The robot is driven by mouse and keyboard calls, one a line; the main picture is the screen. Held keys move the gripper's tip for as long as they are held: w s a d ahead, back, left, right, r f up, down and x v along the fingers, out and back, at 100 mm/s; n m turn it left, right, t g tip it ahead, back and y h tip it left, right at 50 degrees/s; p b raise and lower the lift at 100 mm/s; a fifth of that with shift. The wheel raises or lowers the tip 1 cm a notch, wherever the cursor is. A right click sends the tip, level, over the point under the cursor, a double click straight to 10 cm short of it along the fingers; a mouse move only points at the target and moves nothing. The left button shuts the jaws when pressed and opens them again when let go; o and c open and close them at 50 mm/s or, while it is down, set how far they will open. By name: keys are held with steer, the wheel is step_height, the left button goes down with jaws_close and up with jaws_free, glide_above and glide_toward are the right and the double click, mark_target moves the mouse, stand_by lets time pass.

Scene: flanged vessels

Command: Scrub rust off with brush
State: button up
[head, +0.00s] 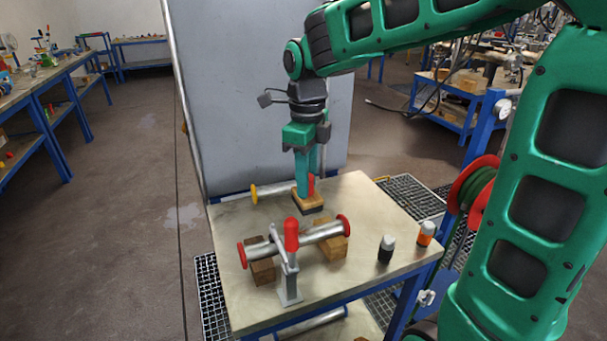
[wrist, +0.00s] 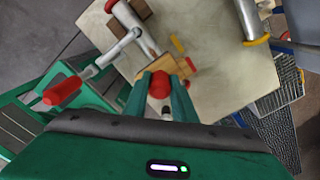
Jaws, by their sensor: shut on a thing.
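My gripper (head: 307,182) is shut on the brush (head: 308,202), a wooden block with dark bristles underneath and a red grip. The brush is upright over the table's back part, behind the pipe; I cannot tell whether its bristles touch the tabletop. The wrist view shows the brush's wooden block (wrist: 181,74) just beyond my gripper (wrist: 160,84). A grey metal pipe (head: 322,232) with red end flanges lies across two wooden blocks (head: 262,271). A grey clamp (head: 288,285) with an upright red handle stands at its middle. Rust is not clearly discernible on the pipe.
The pale table (head: 365,205) has clear space right of the pipe. A dark white-capped bottle (head: 386,249) and an orange-and-black bottle (head: 427,234) stand at its right. A grey pipe with a yellow flange (head: 254,194) lies at the back left. A grey panel (head: 250,100) rises behind.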

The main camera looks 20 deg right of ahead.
mark_target(297, 201)
steer(key=shift+f, duration=3.85)
steer(key=shift+f, duration=0.25)
steer(key=shift+a, duration=0.15)
steer(key=shift+a+r, duration=0.1)
steer(key=shift+a, duration=0.8)
steer(key=shift+a, duration=0.95)
steer(key=shift+d, duration=1.55)
steer(key=shift+s+d+f, duration=0.1)
steer(key=shift+d+f, duration=0.1)
steer(key=shift+d, duration=1.3)
steer(key=shift+a, duration=0.1)
